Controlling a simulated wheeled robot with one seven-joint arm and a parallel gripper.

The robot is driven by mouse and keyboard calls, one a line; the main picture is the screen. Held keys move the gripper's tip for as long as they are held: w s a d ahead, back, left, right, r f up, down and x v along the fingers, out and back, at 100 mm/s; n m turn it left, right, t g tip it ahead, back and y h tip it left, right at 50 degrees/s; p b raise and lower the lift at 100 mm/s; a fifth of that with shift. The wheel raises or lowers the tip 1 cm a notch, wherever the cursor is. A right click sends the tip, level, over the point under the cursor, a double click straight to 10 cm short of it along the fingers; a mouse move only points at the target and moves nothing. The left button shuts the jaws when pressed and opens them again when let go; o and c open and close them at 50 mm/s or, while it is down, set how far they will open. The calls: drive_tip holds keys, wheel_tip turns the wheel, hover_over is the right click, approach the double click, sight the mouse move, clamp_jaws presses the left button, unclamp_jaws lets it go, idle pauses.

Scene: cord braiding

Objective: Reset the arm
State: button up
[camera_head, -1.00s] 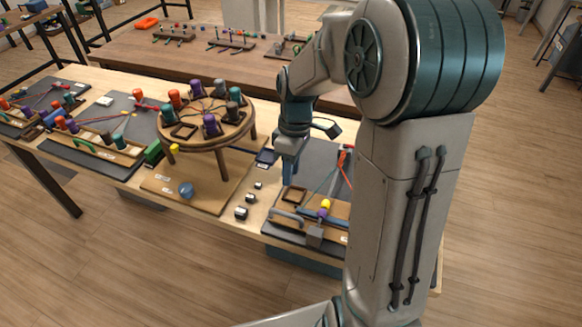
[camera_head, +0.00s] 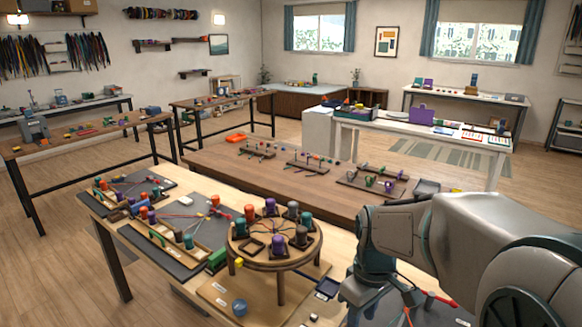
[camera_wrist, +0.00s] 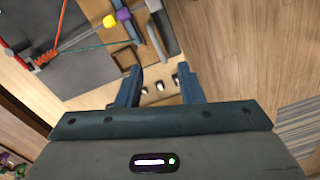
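My arm (camera_head: 450,240) reaches in from the lower right of the head view, bent at the elbow, with its wrist (camera_head: 375,250) over the right end of the wooden table. My gripper (camera_wrist: 160,85) shows in the wrist view with its two dark blue fingers apart and nothing between them. Several small dark weights show beyond the fingers. The fingertips are not clearly visible in the head view.
A round braiding stand (camera_head: 275,262) with several colored bobbins stands on the table left of my arm. Boards with pegs and cords lie further left. A brown table (camera_head: 225,165) with small racks stands behind.

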drive_tip(key=s+r+m+t, duration=0.3)
drive_tip(key=s+m, duration=0.4)
drive_tip(key=s, duration=0.3)
drive_tip(key=shift+d+r, duration=0.2)
drive_tip(key=shift+d, duration=0.15)
idle(1.0)
